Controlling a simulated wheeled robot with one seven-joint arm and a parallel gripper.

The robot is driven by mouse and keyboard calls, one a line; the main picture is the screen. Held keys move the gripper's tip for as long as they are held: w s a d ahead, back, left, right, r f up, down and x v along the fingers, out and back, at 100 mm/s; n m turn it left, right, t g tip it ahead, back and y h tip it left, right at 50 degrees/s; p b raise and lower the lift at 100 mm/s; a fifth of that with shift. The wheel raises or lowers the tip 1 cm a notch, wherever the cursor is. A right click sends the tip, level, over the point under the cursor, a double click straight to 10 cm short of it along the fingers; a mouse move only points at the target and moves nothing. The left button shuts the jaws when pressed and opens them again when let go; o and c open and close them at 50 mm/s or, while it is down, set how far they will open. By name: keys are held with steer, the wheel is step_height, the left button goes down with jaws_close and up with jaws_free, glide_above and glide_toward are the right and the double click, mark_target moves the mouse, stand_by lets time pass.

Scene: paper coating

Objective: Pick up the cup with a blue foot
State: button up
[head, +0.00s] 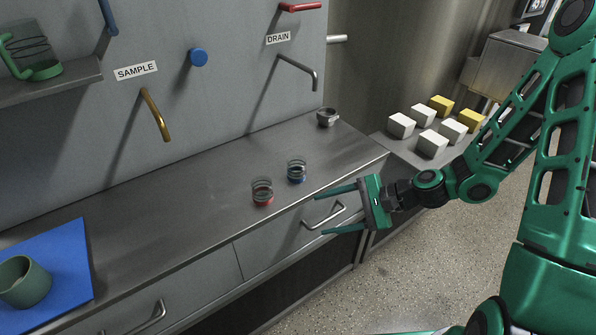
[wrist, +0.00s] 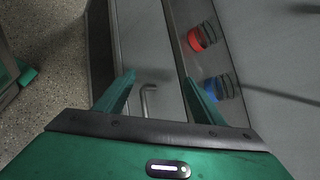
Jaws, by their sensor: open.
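The cup with a blue foot (head: 296,173) is a clear glass cup standing upright on the steel counter, left of my gripper. In the wrist view this cup (wrist: 218,88) shows just right of the right finger, partly hidden by it. A similar clear cup with a red foot (head: 263,193) stands beside it, nearer the counter's front edge; it also shows in the wrist view (wrist: 202,37). My gripper (head: 320,212) is open and empty, with its fingers at the front edge of the counter, apart from both cups.
A drawer front with a handle (head: 325,215) lies below the counter edge. A small grey cup (head: 327,117) stands at the back right of the counter (head: 180,215). A blue mat (head: 75,262) with a green mug (head: 24,281) lies far left. White and yellow blocks (head: 432,143) sit on the side table.

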steer(key=w+a+r+m+t+y, duration=0.1)
steer(key=m, duration=0.1)
steer(key=w+a+m+t, duration=0.1)
steer(key=w, duration=0.1)
steer(key=w+a+r+m+t+y, duration=0.1)
steer(key=m, duration=0.1)
steer(key=shift+w+a+r+m+y, duration=0.15)
steer(key=shift+a+r+m+y, duration=0.15)
steer(key=shift+a, duration=0.1)
steer(key=m+t, duration=0.4)
steer(key=m, duration=0.2)
glide_toward(291, 163)
steer(key=shift+s+a+y, duration=0.3)
steer(key=shift+s+a, duration=0.25)
steer(key=shift+a, duration=0.35)
steer(key=shift+w+m+t, duration=0.5)
steer(key=shift+m+t, duration=0.1)
steer(key=shift+m, duration=0.2)
steer(key=x, duration=0.5)
steer(key=shift+w, duration=0.15)
steer(key=shift+f+x, duration=0.2)
steer(key=shift+x, duration=1.1)
steer(key=shift+f+x, duration=0.2)
steer(key=shift+x, duration=1.1)
steer(key=shift+w+d, duration=0.15)
steer(key=shift+w, duration=0.05)
steer(key=c, duration=1.1)
